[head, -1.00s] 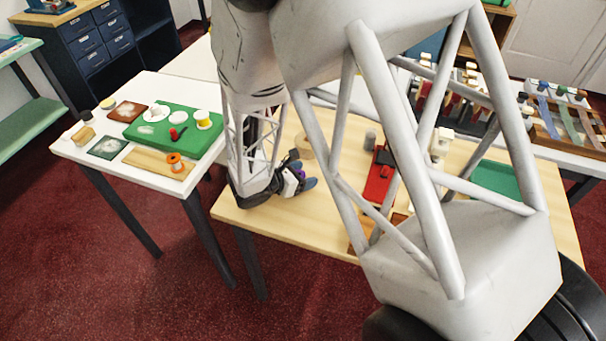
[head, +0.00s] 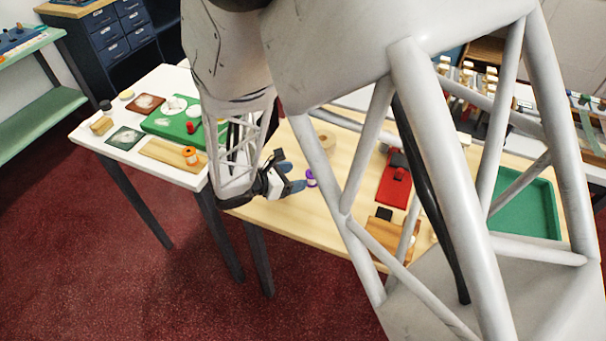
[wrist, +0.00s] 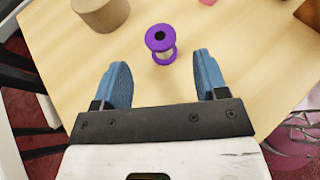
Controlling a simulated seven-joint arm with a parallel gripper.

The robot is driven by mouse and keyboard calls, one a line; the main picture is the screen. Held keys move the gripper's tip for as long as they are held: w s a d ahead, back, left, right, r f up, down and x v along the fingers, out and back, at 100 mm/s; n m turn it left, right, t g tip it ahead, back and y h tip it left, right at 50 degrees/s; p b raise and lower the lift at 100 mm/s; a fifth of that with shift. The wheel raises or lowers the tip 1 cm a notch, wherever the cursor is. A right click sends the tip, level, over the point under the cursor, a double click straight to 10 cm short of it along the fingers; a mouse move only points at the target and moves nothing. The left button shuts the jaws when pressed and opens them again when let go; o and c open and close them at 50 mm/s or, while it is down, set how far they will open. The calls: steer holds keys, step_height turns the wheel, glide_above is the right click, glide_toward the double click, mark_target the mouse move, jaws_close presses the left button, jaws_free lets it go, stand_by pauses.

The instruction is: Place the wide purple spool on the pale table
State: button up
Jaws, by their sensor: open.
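The purple spool (wrist: 161,42) stands upright on the pale wooden table (wrist: 60,50) in the wrist view, a little ahead of my gripper (wrist: 164,80) and between the lines of its two blue fingers. The fingers are apart with nothing between them. In the head view the spool (head: 311,178) stands just right of my gripper (head: 290,176), on the pale table (head: 300,222). My arm hides part of the table there.
A cardboard-coloured cylinder (wrist: 101,12) stands left of the spool. A red tool (head: 394,180) and a green tray (head: 528,208) lie further right. The white table (head: 95,140) at left holds a green board (head: 160,128) and an orange spool (head: 190,154).

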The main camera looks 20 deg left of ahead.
steer(key=shift+v, duration=1.65)
steer(key=w+d+r+m+g, duration=0.1)
steer(key=d+r+m+g, duration=0.45)
steer(key=d, duration=0.85)
steer(key=w+d+r+m+g, duration=0.1)
steer(key=d+r+m+g, duration=0.2)
steer(key=d+r+m, duration=0.8)
steer(key=s+d+r+m+y, duration=0.4)
steer(key=s+d+m, duration=0.2)
steer(key=d, duration=0.4)
steer(key=s+d+r+m+y, duration=0.3)
steer(key=s+d+r+m, duration=0.2)
steer(key=s+d, duration=0.4)
steer(key=shift+d+m+y, duration=0.4)
steer(key=shift+d+m, duration=0.35)
steer(key=shift+d, duration=0.3)
